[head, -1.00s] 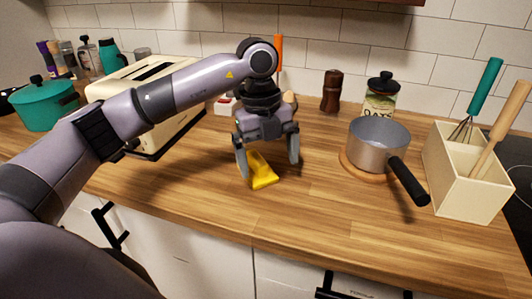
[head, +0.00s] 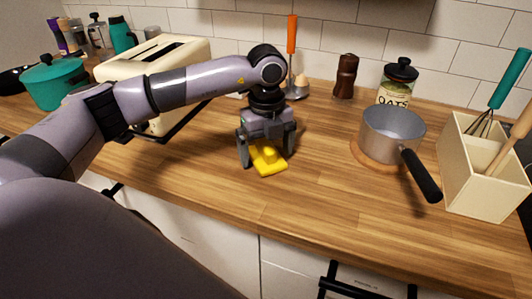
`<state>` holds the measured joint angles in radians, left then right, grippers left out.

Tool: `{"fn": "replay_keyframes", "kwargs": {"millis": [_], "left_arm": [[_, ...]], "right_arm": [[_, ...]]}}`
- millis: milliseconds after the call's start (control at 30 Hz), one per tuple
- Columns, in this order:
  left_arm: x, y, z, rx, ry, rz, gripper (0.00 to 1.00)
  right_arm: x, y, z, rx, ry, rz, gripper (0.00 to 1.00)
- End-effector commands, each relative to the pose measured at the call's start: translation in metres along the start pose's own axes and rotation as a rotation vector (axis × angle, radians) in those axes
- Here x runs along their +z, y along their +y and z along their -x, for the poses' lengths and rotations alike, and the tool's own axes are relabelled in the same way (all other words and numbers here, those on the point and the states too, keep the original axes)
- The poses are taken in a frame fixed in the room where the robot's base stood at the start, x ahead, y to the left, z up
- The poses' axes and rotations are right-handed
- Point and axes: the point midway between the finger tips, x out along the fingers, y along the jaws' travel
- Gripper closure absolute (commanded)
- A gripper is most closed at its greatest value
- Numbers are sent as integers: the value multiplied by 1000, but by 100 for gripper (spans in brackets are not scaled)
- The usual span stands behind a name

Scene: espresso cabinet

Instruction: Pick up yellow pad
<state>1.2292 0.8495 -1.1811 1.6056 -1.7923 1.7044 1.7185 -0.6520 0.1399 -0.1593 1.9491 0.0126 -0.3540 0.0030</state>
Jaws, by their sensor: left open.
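The yellow pad (head: 267,162) lies on the wooden counter, with a raised grip on top. My left gripper (head: 265,161) points down over it, open, with one finger to the left of the pad and the other to its right. The palm is above the pad and hides part of its far side. I cannot tell whether the fingers touch the pad. My right gripper is not in view.
A grey saucepan (head: 391,136) on a round wooden trivet stands to the right, handle toward the front. A cream utensil box (head: 477,178) is at far right. A cream toaster (head: 150,65) stands behind my left arm. The counter's front (head: 300,205) is clear.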

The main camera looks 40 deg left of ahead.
Motion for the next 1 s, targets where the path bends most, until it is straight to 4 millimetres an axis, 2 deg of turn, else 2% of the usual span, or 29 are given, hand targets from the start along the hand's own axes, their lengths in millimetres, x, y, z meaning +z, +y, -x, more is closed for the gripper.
{"fn": "replay_keyframes", "kwargs": {"millis": [33, 67, 100, 233, 267, 300, 567, 733, 867, 1000], "left_arm": [[0, 0, 0, 0, 0, 0, 1], [0, 0, 0, 0, 0, 0, 8], [0, 0, 0, 0, 0, 0, 21], [0, 0, 0, 0, 1, 0, 62], [0, 0, 0, 0, 1, 0, 62], [0, 0, 0, 0, 1, 0, 67], [0, 0, 2, -1, 0, 0, 68], [0, -1, 14, -4, 1, 0, 68], [0, -1, 35, -5, -1, -1, 68], [0, -2, 74, -8, -2, -1, 68]], "right_arm": [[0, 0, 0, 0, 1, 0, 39], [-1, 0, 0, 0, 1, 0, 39], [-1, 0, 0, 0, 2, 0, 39], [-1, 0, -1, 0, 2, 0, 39], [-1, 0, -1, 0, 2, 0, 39], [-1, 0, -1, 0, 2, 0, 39], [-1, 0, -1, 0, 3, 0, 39], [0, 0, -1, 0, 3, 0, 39], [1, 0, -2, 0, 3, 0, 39], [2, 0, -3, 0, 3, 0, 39]]}}
